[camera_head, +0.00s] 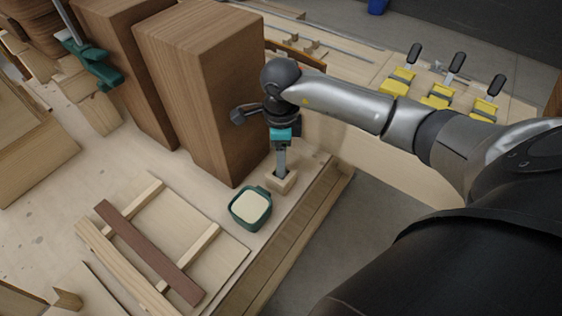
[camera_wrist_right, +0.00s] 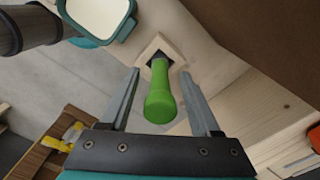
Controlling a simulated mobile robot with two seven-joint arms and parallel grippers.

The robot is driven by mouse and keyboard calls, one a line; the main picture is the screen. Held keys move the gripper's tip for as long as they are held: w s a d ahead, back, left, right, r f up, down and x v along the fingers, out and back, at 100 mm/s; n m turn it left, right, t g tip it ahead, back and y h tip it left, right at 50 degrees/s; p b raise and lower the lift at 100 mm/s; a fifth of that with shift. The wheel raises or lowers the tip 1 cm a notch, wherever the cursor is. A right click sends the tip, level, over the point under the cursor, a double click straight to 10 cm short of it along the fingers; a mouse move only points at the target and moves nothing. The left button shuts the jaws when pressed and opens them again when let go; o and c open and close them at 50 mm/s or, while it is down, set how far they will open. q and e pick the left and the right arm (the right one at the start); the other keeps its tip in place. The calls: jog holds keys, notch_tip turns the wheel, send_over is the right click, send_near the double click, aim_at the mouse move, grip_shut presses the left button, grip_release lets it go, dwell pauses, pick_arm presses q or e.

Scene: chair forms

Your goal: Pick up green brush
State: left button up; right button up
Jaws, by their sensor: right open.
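The green brush (camera_wrist_right: 160,95) shows in the right wrist view as a bright green handle standing in the dark hole of a small wooden block (camera_wrist_right: 176,48). My right gripper (camera_wrist_right: 160,74) is open, with one finger on each side of the handle; I cannot tell if either touches it. In the head view the right gripper (camera_head: 281,171) points down over the same wooden block (camera_head: 285,185), near the bench edge. The brush is hidden there by the gripper. My left gripper is not in view.
A teal pot (camera_head: 263,191) with cream contents stands close beside the block. A tall wooden block (camera_head: 200,90) rises just left of the gripper. Wooden slats (camera_head: 150,250) lie at front left. Yellow clamps (camera_head: 440,93) sit at the back right.

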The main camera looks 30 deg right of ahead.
grip_shut()
dwell(0.5)
